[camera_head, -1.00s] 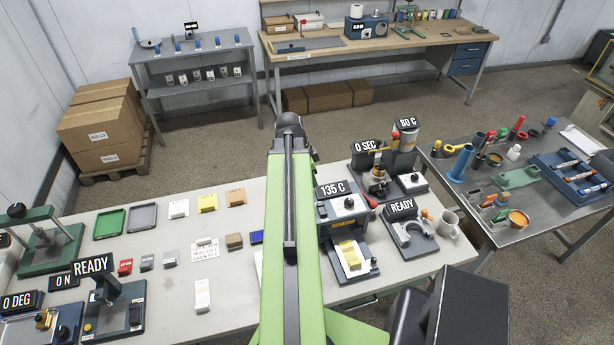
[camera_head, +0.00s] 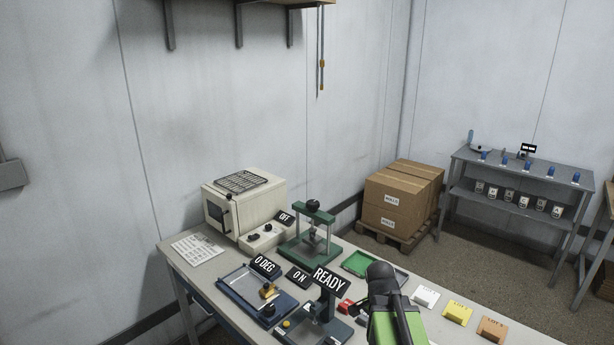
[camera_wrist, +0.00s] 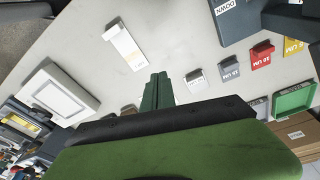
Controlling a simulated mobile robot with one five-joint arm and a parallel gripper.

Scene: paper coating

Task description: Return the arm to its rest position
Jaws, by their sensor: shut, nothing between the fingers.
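My green arm (camera_head: 398,318) rises at the lower middle of the head view, in front of the work table (camera_head: 205,270). Its black joint shows at the top, and my gripper is hidden there. In the wrist view my gripper (camera_wrist: 158,90) has its dark green fingers together, with nothing between them, above the pale table top. A small light block (camera_wrist: 196,80), a grey block (camera_wrist: 229,68) and a red block (camera_wrist: 262,57) lie to the right, apart from the fingers.
An oven (camera_head: 245,205), a green press (camera_head: 310,240) and a READY device (camera_head: 318,318) crowd the table's left part. Boxes (camera_head: 400,205) stand on the floor behind.

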